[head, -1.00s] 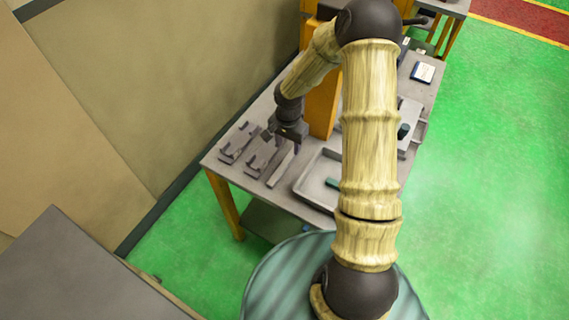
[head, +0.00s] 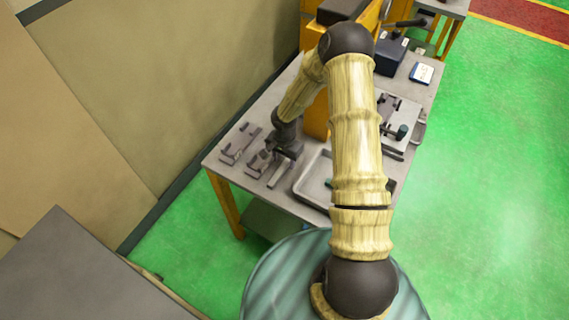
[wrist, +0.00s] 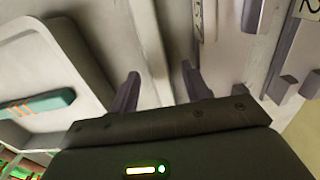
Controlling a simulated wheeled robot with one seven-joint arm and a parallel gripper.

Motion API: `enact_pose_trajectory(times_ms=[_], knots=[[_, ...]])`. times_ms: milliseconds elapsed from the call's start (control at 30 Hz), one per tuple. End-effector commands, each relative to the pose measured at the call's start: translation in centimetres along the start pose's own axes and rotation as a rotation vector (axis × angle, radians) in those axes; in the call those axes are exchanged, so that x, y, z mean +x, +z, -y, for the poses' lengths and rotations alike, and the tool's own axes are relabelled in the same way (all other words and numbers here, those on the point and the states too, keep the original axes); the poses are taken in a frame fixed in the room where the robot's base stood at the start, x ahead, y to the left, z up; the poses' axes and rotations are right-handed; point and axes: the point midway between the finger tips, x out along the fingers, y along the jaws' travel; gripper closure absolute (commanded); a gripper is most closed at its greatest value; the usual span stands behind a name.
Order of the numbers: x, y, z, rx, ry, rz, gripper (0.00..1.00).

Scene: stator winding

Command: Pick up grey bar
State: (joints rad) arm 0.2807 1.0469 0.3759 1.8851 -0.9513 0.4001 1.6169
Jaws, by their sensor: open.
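The grey bar (wrist: 152,55) is a long, pale, narrow strip on the table, running away between my fingers in the wrist view. In the head view its near end (head: 277,177) shows just below my gripper. My gripper (wrist: 160,85) is open and empty, with one dark finger on each side of the bar's line. In the head view my gripper (head: 287,153) is low over the table, pointing down. Whether the fingertips reach down beside the bar or stay above it I cannot tell.
A pale tray (wrist: 75,50) holding a teal piece (wrist: 38,104) stands close on the left in the wrist view. Dark bracket fixtures (head: 238,143) lie to the left in the head view. An orange post (head: 316,117) stands behind my gripper.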

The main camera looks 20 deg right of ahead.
Motion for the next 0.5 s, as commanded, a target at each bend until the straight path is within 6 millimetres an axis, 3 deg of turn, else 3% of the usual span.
enact_pose_trajectory(times_ms=[133, 500], knots=[[1.08, 0.03, -0.04, 0.000, 0.001, 0.001, 0.53], [1.16, -0.02, -0.04, 0.000, 0.000, 0.000, 0.53]])
